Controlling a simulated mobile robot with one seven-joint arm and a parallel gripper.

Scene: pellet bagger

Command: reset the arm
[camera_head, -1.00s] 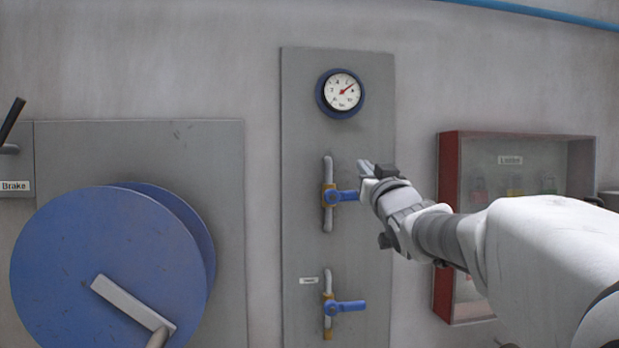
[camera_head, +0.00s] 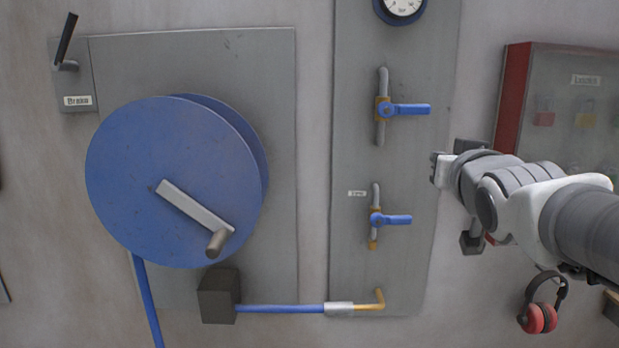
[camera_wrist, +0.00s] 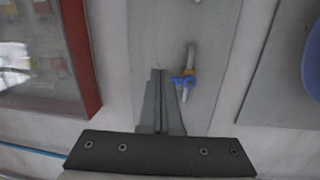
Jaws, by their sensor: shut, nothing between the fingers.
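My gripper (camera_head: 437,169) is at the right of the valve panel (camera_head: 432,62) in the head view. It is shut and empty, and stands apart from both valves. In the wrist view its closed fingers (camera_wrist: 158,85) point toward the panel. The upper blue valve handle (camera_head: 408,110) and the lower blue valve handle (camera_head: 394,219) both lie horizontal. One blue valve handle (camera_wrist: 184,81) shows beside the fingers in the wrist view; I cannot tell which one.
A blue reel (camera_head: 150,190) with a crank hangs left, below a brake lever (camera_head: 68,38). A blue hose (camera_head: 280,308) runs from a dark block to a brass fitting. A red-edged cabinet (camera_head: 513,95) and red earmuffs (camera_head: 541,315) are at the right.

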